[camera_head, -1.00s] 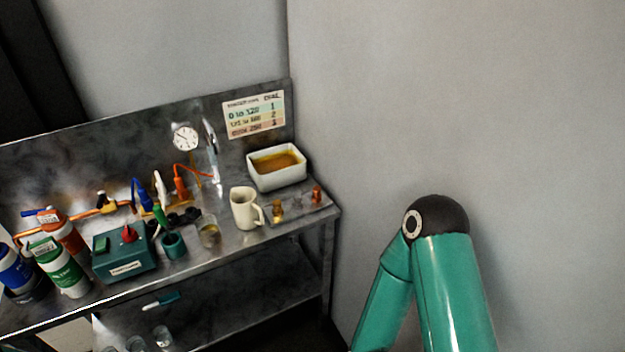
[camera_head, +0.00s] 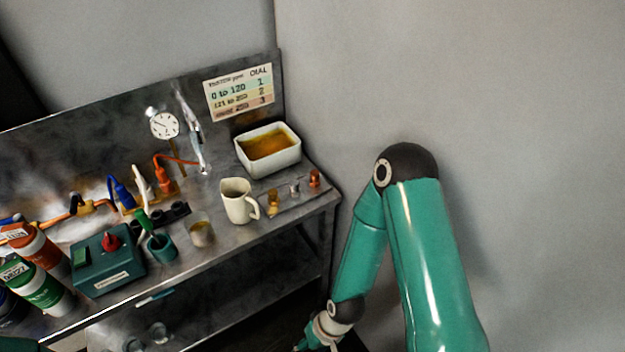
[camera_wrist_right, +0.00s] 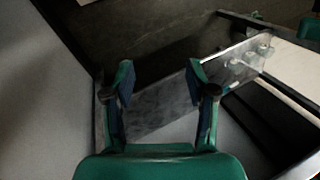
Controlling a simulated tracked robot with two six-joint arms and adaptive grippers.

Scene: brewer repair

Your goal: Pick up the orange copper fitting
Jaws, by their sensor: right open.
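The small orange copper fitting (camera_head: 314,178) stands at the right end of the metal bench, on a thin tray or plate (camera_head: 290,203). A silver fitting (camera_head: 295,188) and a brass-coloured fitting (camera_head: 273,203) stand to its left. My right arm comes in at the right, with its wrist low, below the bench top and in front of it. In the wrist view my right gripper (camera_wrist_right: 160,78) is open and empty, its two fingers apart. The copper fitting does not show in that view. My left gripper is not in view.
A cream mug (camera_head: 238,201) and a white basin of amber liquid (camera_head: 268,150) stand close to the fittings. The wall is close on the right. The bench's lower shelf (camera_head: 225,300) holds glassware. In the wrist view a metal shelf (camera_wrist_right: 165,100) lies beyond my fingers.

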